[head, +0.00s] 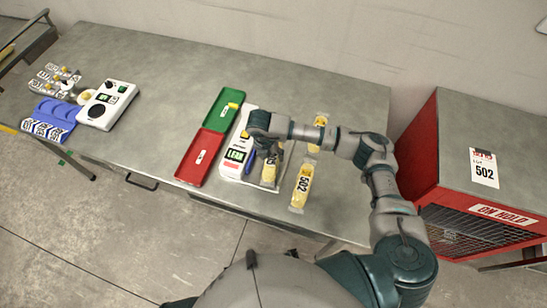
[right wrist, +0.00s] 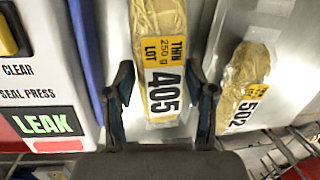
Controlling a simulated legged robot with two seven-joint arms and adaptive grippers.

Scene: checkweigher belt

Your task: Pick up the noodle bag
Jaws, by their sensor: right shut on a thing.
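A clear noodle bag labelled LOT 405 (head: 269,175) lies at the right side of the leak tester; it also shows in the right wrist view (right wrist: 158,40). My right gripper (head: 270,157) reaches down over it. In the right wrist view the gripper (right wrist: 163,88) has one finger on each side of the bag and is shut on it. A second noodle bag, labelled 502 (head: 301,186), lies apart to the right; it also shows in the right wrist view (right wrist: 246,85). A third bag (head: 318,130) lies farther back, partly hidden by my arm. My left gripper is not in view.
A green tray (head: 219,115) and red tray (head: 190,168) stand left. A red ON HOLD cage (head: 480,218) stands right. The table's middle left is clear.

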